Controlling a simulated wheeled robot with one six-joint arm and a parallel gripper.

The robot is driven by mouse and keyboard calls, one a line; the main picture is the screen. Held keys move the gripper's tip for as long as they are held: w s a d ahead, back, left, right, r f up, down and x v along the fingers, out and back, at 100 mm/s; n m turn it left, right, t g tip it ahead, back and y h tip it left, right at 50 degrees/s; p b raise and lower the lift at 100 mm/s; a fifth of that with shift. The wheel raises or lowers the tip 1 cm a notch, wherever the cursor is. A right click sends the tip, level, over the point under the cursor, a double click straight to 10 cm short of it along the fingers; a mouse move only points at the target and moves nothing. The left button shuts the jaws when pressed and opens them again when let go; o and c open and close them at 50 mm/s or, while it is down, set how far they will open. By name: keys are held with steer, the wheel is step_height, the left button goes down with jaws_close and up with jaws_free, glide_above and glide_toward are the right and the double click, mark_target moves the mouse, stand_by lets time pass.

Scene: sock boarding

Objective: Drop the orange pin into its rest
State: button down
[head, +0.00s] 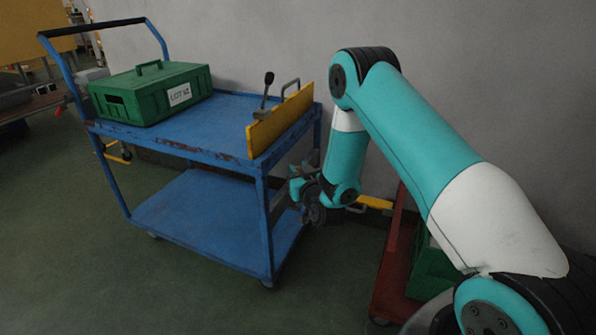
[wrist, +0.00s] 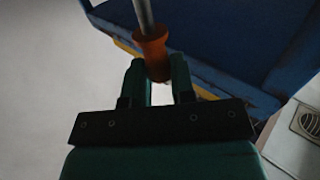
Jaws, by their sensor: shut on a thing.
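The orange pin (wrist: 153,50) is between the fingers of my gripper (wrist: 157,66) in the wrist view. It has an orange grip and a grey metal shaft that runs out of the top of the picture. My gripper is shut on the orange grip. In the head view my gripper (head: 305,188) is low beside the right end of the blue cart (head: 225,125), below its top shelf. The pin cannot be made out there. I cannot tell which part is the pin's rest.
A yellow plate (head: 283,121) with a black-knobbed lever (head: 267,85) stands along the cart's right edge. A green case (head: 150,95) sits on the top shelf. A red frame (head: 393,270) with a green box stands at right. The wall is close behind.

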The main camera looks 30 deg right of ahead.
step_height(320, 180, down, 9)
steer(key=b, duration=0.6)
steer(key=shift+r, duration=0.15)
stand_by(0.6)
steer(key=c, duration=0.9)
jaws_free()
